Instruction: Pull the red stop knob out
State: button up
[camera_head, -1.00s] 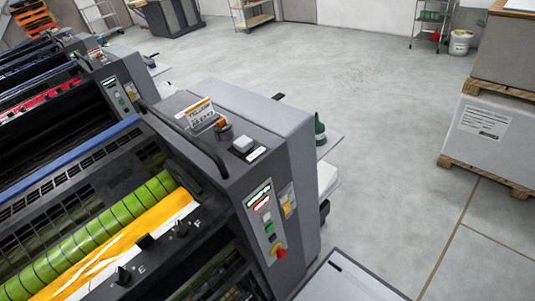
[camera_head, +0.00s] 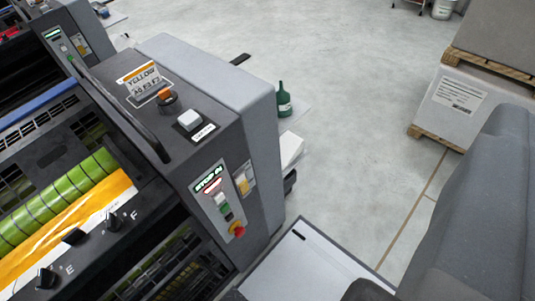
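The red stop knob (camera_head: 237,229) sits on a yellow base low on the small control panel (camera_head: 222,205) on the end face of the dark grey printing unit (camera_head: 205,150). Whether the knob is in or out cannot be told at this size. Above it on the panel are a lit display reading STOP with more text, a red-lit label, and white, green and dark buttons. Nothing touches the knob. I see no gripper fingers that I can make out. A large grey part of my arm fills the lower right, and dark shapes show at the bottom edge.
A flat light-topped surface (camera_head: 310,265) lies right of the knob, below the unit. A yellow label stand (camera_head: 145,80) and a white button (camera_head: 189,119) are on the unit's top. A green bottle (camera_head: 284,100) stands behind. A pallet stack (camera_head: 452,110) is at the right.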

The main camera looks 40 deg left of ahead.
jog(key=w+a+f+n+t+y+b, duration=0.1)
jog(key=w+f+n, duration=0.1)
jog(key=w+f, duration=0.8)
jog(key=w+f+n+b, duration=0.15)
jog(key=w+f, duration=0.45)
jog(key=w, duration=0.7)
jog(key=w+a+f+n+g+y, duration=0.1)
jog(key=w+a+f+n+y, duration=0.15)
jog(key=f, duration=0.55)
jog(key=w+a+f+n+y+b, duration=0.1)
jog(key=w+a+f+n+y, duration=0.2)
jog(key=f, duration=0.4)
jog(key=w+a+f+n+g+y, duration=0.1)
jog(key=w+a+f, duration=0.25)
jog(key=f, duration=0.45)
jog(key=n+g+y+b, duration=0.3)
jog(key=n+g+y, duration=0.2)
jog(key=g+y, duration=0.75)
send_near(242, 234)
jog(key=shift+g+h, duration=0.55)
jog(key=shift+h, duration=0.05)
jog(key=a+b, duration=0.1)
jog(key=a, duration=0.2)
jog(key=w+a+b, duration=0.1)
jog(key=a, duration=0.3)
jog(key=a+r+b, duration=0.1)
jog(key=a, duration=0.3)
jog(key=shift+w+r, duration=0.15)
